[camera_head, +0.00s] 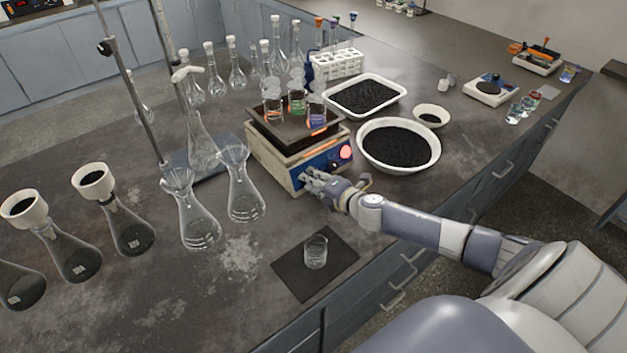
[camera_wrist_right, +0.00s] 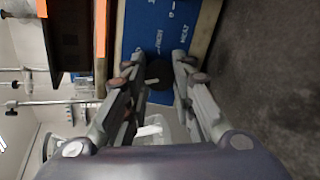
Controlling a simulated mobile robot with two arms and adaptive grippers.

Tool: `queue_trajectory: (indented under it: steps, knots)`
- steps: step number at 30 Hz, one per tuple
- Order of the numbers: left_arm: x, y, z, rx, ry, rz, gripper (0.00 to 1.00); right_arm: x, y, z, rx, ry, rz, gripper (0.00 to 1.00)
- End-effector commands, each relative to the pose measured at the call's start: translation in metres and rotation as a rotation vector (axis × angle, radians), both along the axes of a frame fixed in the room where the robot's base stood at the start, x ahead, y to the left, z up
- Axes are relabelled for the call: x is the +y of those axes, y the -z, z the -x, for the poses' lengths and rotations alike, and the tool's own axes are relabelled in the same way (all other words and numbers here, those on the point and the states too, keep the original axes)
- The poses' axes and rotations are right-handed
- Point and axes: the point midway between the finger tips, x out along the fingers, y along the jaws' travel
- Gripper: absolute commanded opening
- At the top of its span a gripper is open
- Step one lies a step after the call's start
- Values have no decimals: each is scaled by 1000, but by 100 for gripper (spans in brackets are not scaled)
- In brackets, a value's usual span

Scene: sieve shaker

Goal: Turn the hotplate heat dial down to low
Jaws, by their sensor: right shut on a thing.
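The hotplate (camera_head: 266,163) is a beige box with a dark top and a blue front panel. A red light (camera_head: 345,152) glows at the panel's right end. My right gripper (camera_head: 307,178) is at the left part of the panel and hides the dial in the head view. In the right wrist view, the black heat dial (camera_wrist_right: 158,75) sits between the fingertips of my right gripper (camera_wrist_right: 156,67), which is shut on it. The blue panel (camera_wrist_right: 150,28) shows white lettering there, including HEAT. I cannot tell the dial's setting. My left gripper is not in view.
Small beakers (camera_head: 297,104) with coloured liquid stand on the hotplate. Glass flasks (camera_head: 244,190) stand left of it, and a white bowl of black grains (camera_head: 436,150) right of it. A beaker (camera_head: 316,252) stands on a dark mat (camera_head: 290,272) near the bench's front edge.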

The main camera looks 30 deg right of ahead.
Motion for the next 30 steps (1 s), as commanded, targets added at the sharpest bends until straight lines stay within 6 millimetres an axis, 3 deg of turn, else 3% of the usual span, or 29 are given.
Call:
queue_trajectory:
  steps: [16, 17, 19, 30]
  knots:
    - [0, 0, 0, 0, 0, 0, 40, 2, 2, 1, 1, -13, 20, 0]
    - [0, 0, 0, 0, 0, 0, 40, 2, 2, 1, 1, -13, 19, 30]
    - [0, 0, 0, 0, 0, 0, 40, 2, 2, 1, 1, -13, 19, 45]
    - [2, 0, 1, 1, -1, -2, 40, 0, 1, 2, 0, -9, 20, 45]
